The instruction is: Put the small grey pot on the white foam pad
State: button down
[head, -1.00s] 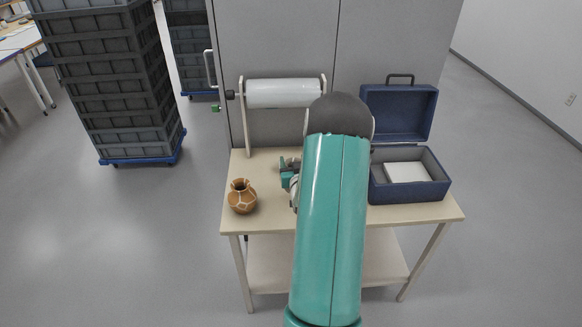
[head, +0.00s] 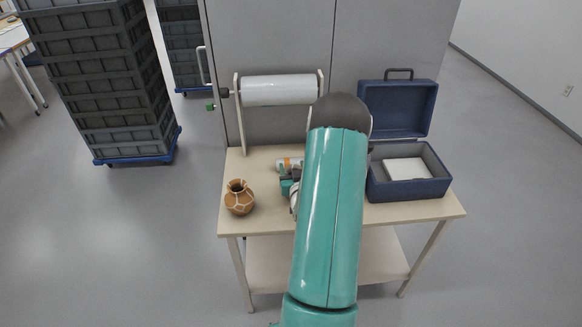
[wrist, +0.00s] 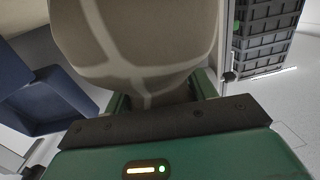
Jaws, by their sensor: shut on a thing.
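In the wrist view a grey-brown pot (wrist: 140,40) with pale seam lines fills the top middle. My gripper (wrist: 163,98) is shut on it, with green fingers on either side of its lower part. In the head view my arm covers the pot, and part of my gripper (head: 289,186) shows left of the arm, over the table. The white foam pad (head: 405,170) lies inside the open blue case at the table's right, with nothing seen on it.
The blue case (head: 436,188) has raised walls and its lid stands up behind. An orange-brown pot (head: 239,198) with pale seams stands at the table's left. An orange-banded white cylinder (head: 289,163) lies behind my gripper. A white roll (head: 278,91) hangs on a stand at the back.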

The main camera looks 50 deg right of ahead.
jog(key=shift+w+f, duration=0.1)
jog(key=shift+w, duration=0.15)
jog(key=shift+s, duration=0.25)
jog(key=shift+c, duration=2.4)
grip_release()
jog(key=shift+f, duration=0.15)
jog(key=shift+w, duration=0.1)
